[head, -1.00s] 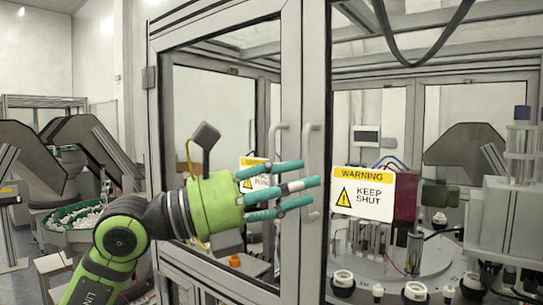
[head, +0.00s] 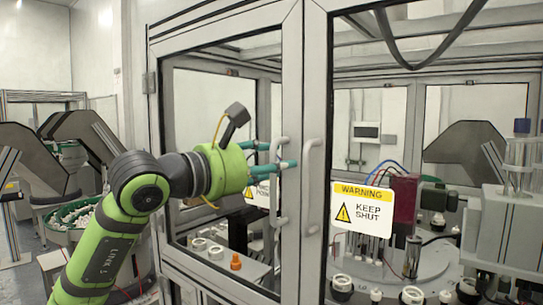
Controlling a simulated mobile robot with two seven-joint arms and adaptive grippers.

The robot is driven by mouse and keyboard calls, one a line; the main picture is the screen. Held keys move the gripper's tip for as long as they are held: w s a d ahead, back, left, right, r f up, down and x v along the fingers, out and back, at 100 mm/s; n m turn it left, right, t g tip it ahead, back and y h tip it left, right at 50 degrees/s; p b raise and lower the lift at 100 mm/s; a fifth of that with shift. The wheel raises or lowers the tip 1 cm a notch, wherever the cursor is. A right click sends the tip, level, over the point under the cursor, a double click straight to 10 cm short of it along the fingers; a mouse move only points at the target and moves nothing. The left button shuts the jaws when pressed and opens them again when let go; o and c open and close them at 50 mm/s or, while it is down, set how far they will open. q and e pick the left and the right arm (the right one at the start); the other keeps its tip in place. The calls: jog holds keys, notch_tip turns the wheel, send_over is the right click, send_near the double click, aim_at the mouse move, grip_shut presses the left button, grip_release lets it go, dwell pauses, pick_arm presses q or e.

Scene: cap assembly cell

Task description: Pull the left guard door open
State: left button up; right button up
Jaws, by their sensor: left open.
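The left guard door (head: 291,90) is a grey framed glass door and looks shut beside the right door's frame. Its light vertical handle (head: 274,205) is on its right-hand stile. My left gripper (head: 281,156) is open, with green body and teal fingers pointing right at the upper part of this handle. One finger ends just left of the handle; the lower one overlaps it in the picture. I cannot tell whether they touch. A warning sign on the left door is partly hidden behind the gripper. My right gripper is not in view.
The right guard door's handle (head: 308,188) stands close beside, and that door carries a "KEEP SHUT" sign (head: 362,209). Behind the glass are assembly fixtures and an orange cap (head: 236,262). A green-rimmed bowl feeder (head: 62,221) stands at the left, near my arm.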

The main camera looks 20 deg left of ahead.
pick_arm(q)
grip_shut()
